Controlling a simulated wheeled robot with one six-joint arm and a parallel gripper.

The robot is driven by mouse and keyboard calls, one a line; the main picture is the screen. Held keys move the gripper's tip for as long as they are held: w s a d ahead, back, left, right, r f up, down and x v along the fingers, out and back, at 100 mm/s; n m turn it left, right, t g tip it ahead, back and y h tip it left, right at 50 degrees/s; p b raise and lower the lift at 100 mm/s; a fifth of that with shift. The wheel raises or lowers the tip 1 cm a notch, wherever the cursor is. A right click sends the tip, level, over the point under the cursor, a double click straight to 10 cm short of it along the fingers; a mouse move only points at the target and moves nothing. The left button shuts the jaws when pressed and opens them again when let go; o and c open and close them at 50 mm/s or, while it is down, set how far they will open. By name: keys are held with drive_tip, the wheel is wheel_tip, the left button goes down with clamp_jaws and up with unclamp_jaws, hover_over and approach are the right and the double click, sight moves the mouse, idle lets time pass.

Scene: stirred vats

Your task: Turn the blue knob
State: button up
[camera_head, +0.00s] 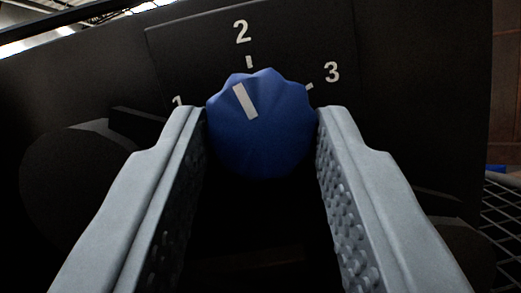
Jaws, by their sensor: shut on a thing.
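The blue knob (270,130) is in the middle of the view, on a dark panel (300,40). Its rim is scalloped. A white pointer line on its face leans to the left of upright, so it points between the marks for 1 and 2, nearer to 2. The numbers 1, 2 and 3 stand around it, with 1 partly hidden by the left finger. My gripper (262,125) has a grey finger on each side of the knob and is shut on it. The knob's lower part is in shadow.
The dark panel fills most of the view, with a dark round shape (70,175) at the left. A wire grid (503,225) shows at the right edge, below a brown wall (507,90).

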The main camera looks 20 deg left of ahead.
drive_tip(key=n+y, duration=0.1)
drive_tip(key=n, duration=0.1)
drive_tip(key=n+g+y, duration=0.1)
drive_tip(key=n+y, duration=0.1)
drive_tip(key=n, duration=0.1)
drive_tip(key=n+y, duration=0.1)
drive_tip(key=n, duration=0.2)
drive_tip(key=shift+w+d, duration=0.2)
drive_tip(key=shift+d, duration=0.15)
drive_tip(key=n+g+y, duration=0.1)
drive_tip(key=n, duration=0.2)
drive_tip(key=n+g+y, duration=0.1)
drive_tip(key=n+g, duration=0.1)
drive_tip(key=n, duration=0.2)
drive_tip(key=shift+d+r+n+y, duration=0.1)
drive_tip(key=shift+d+n+y, duration=0.05)
drive_tip(key=shift+n+y, duration=0.2)
drive_tip(key=o, duration=1)
drive_tip(key=shift+s, duration=0.1)
drive_tip(key=shift+s+d, duration=0.15)
drive_tip(key=shift+s, duration=0.05)
drive_tip(key=v, duration=1.6)
drive_tip(key=shift+s+d, duration=0.2)
drive_tip(key=shift+d, duration=0.15)
